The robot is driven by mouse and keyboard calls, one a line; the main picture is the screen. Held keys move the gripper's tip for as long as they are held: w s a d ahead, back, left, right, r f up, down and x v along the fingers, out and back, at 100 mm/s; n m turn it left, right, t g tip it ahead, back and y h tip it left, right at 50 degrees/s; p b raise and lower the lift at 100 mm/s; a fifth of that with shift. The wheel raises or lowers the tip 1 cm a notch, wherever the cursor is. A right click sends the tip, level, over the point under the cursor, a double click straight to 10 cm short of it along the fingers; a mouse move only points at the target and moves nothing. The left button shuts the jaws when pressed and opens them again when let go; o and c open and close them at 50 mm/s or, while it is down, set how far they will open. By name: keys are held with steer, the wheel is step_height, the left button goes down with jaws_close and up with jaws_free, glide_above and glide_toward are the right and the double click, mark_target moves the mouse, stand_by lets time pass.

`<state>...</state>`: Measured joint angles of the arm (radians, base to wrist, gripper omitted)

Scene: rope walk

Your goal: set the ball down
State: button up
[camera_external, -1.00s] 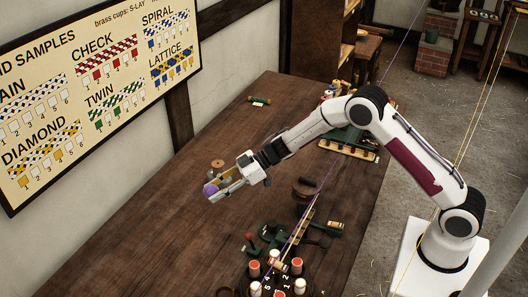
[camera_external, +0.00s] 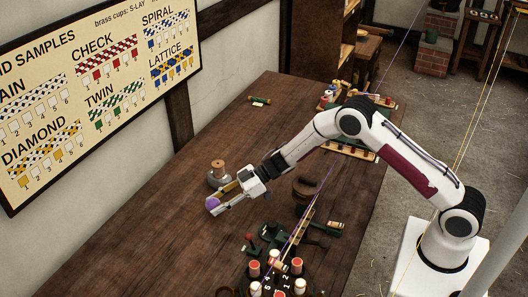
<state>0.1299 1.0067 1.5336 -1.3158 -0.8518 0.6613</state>
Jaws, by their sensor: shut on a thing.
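The purple ball (camera_external: 212,204) is held at the fingertips of my gripper (camera_external: 217,205), above the left part of the wooden table (camera_external: 150,235). My gripper is shut on the ball and points to the lower left. The fingers partly cover the ball. How high the ball is above the table top I cannot tell.
A spool on a grey base (camera_external: 218,175) stands just behind my gripper. A dark stand with red and white bobbins (camera_external: 275,275) and green metal parts (camera_external: 265,245) are at the front. A brown round object (camera_external: 305,188) lies right of my gripper. The table's left side is clear.

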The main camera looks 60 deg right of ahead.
steer(key=shift+f, duration=1.75)
steer(key=shift+f, duration=0.1)
steer(key=o, duration=1.1)
steer(key=shift+c, duration=0.2)
steer(key=shift+v, duration=3.8)
